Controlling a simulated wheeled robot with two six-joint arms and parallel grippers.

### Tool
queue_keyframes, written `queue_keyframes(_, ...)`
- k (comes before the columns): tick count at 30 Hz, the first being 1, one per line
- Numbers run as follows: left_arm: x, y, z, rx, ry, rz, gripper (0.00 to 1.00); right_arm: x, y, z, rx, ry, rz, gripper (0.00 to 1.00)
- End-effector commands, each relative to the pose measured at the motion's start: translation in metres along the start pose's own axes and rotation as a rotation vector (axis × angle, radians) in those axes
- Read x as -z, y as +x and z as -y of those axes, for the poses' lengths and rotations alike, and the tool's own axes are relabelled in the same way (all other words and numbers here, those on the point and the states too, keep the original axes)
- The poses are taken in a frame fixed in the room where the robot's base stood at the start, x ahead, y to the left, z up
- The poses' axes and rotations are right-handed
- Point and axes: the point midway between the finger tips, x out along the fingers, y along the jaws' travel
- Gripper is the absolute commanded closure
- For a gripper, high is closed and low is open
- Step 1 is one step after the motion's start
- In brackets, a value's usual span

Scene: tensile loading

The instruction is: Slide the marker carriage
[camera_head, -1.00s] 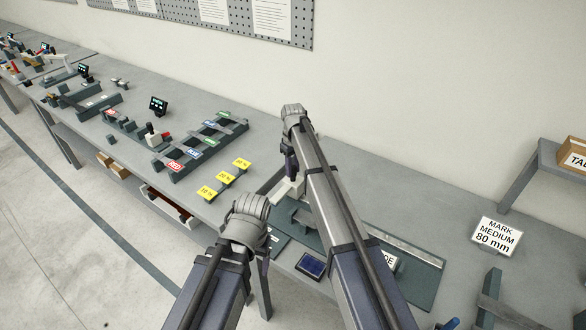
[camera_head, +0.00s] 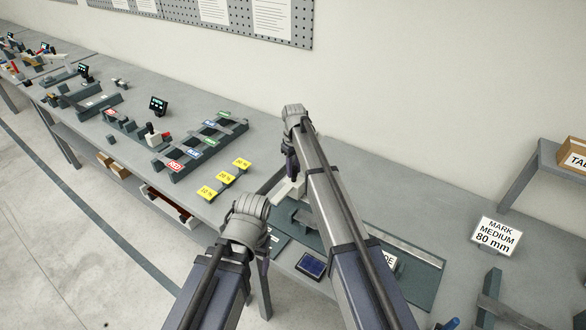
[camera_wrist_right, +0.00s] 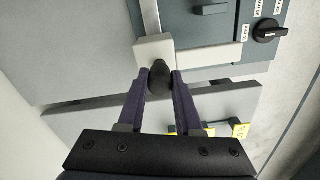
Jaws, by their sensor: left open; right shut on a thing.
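The marker carriage is a pale block (camera_wrist_right: 154,51) on a light rail at the edge of a dark grey fixture plate, with a dark round knob (camera_wrist_right: 161,75). My right gripper (camera_wrist_right: 161,88) is shut on that knob, one finger on each side. In the head view, the right gripper (camera_head: 289,165) points down beside the pale block (camera_head: 289,190); its fingertips are hard to make out. My left arm's wrist shows lower left of it, over the table's front edge. The left jaws are hidden behind that wrist.
The fixture base (camera_head: 425,285) extends right under my right arm. A black rotary switch (camera_wrist_right: 270,31) is on the fixture. Yellow cards (camera_head: 225,177) and a rack with coloured labels (camera_head: 210,140) stand to the left. A sign reading "MARK MEDIUM 80 mm" (camera_head: 495,237) stands right.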

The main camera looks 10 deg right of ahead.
Motion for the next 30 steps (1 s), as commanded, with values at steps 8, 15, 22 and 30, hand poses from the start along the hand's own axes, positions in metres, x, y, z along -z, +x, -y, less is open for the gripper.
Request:
queue_keyframes(8, 0.0, 0.0, 0.0, 0.0, 0.0, 0.0, 0.25, -0.061, 0.0, -0.013, 0.0, 0.004, 0.0, 1.0)
queue_keyframes(15, 0.0, 0.0, 0.0, 0.0, 0.0, 0.0, 0.25, -0.144, 0.0, -0.034, 0.0, 0.006, 0.001, 1.0)
queue_keyframes(22, 0.0, 0.0, 0.0, 0.0, 0.0, 0.0, 0.25, -0.223, 0.0, -0.055, 0.0, 0.008, 0.001, 1.0)
queue_keyframes(30, 0.0, 0.0, 0.0, 0.0, 0.0, 0.0, 0.25, -0.316, 0.0, -0.08, 0.001, 0.008, 0.002, 1.0)
